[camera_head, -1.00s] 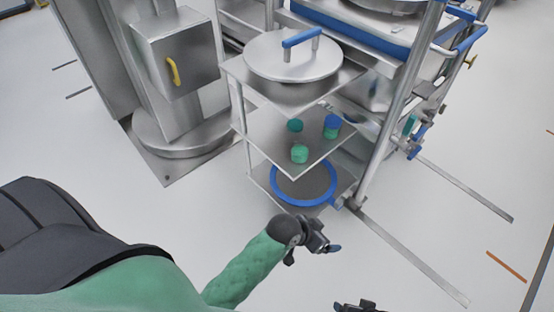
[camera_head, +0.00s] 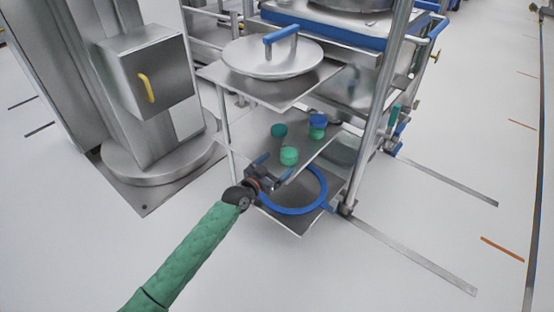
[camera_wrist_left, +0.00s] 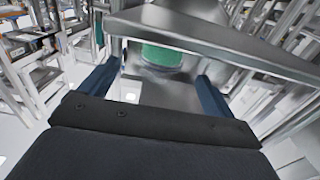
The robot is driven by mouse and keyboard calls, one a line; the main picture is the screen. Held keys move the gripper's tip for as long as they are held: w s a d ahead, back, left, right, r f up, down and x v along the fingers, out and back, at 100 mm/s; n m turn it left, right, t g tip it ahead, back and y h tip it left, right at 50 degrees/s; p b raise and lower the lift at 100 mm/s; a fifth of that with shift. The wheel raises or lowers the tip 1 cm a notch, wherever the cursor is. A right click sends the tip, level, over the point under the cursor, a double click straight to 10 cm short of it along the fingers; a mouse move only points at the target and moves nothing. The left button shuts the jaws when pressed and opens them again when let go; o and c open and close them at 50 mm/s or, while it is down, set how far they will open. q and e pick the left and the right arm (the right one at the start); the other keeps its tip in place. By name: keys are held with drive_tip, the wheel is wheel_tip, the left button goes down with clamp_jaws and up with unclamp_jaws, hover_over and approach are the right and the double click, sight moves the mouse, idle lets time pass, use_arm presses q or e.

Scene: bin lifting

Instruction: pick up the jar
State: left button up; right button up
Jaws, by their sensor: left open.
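Several small jars stand on the middle shelf (camera_head: 252,130) of the metal rack. A green jar (camera_head: 289,156) is nearest the shelf's front edge. A darker green one (camera_head: 279,130) is behind it to the left, and a blue-topped one (camera_head: 317,122) is behind it to the right. My left gripper (camera_head: 273,168) is at the front of the shelf, just left of the nearest green jar, open and empty. In the left wrist view a green jar (camera_wrist_left: 162,56) shows ahead between the two open blue fingers, partly cut off by a shelf above. My right gripper is out of view.
The top shelf (camera_head: 285,97) above carries a round metal lid (camera_head: 255,62) with a blue handle. A blue ring (camera_head: 297,208) lies on the bottom shelf. A rack post (camera_head: 376,110) stands right of the jars. A metal column with a box (camera_head: 150,75) stands left.

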sight(290, 146)
use_arm(q)
drive_tip(key=shift+w, duration=0.25)
drive_tip(key=shift+x, duration=3.65)
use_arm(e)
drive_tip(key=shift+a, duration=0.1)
use_arm(q)
drive_tip(key=shift+r, duration=0.15)
